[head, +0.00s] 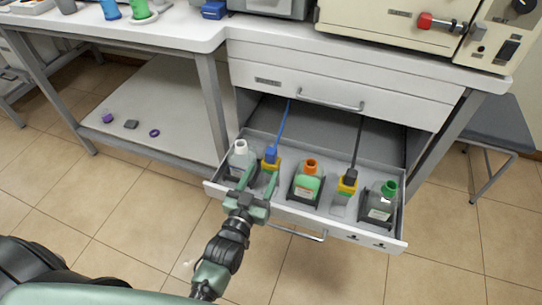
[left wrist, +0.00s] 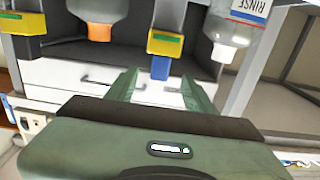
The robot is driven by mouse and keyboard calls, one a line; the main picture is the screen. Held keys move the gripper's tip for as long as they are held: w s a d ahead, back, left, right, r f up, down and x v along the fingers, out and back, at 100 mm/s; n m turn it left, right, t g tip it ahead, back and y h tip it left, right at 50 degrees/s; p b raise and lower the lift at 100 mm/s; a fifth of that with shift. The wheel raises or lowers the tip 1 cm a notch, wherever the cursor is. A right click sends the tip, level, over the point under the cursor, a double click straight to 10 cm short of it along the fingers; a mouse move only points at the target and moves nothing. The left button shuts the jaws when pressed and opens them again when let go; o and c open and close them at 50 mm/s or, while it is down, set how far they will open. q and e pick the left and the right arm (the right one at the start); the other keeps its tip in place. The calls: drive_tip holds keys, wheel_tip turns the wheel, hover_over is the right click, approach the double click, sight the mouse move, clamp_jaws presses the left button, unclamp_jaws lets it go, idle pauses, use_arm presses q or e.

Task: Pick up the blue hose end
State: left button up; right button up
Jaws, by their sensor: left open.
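The blue hose end (head: 271,154) stands in a yellow holder (head: 271,166) inside the open drawer, with its blue hose (head: 283,123) running up toward the back. My left gripper (head: 259,180) is open and empty at the drawer's front left, its fingers pointing toward the holder. In the left wrist view, which looks upside down, the blue hose end (left wrist: 160,68) and yellow holder (left wrist: 165,43) lie beyond and roughly between the open fingers (left wrist: 159,85). The fingers do not close on anything. Contact with the holder cannot be told. My right gripper is not in view.
The drawer (head: 378,237) also holds a white-capped bottle (head: 240,157), an orange-capped bottle (head: 307,181), a black hose end (head: 349,176) and a green-capped bottle (head: 380,203). The cabinet front (head: 345,78) rises behind. The tiled floor before the drawer is clear.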

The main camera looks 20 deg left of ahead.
sight(269, 158)
use_arm(q)
drive_tip(key=shift+w+r, duration=0.1)
drive_tip(key=shift+w, duration=0.25)
drive_tip(key=w+b, duration=0.1)
drive_tip(key=w, duration=0.6)
drive_tip(key=shift+w+d, duration=0.1)
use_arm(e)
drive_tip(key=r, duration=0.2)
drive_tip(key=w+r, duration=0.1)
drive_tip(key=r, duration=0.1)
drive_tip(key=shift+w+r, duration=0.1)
use_arm(q)
clamp_jaws()
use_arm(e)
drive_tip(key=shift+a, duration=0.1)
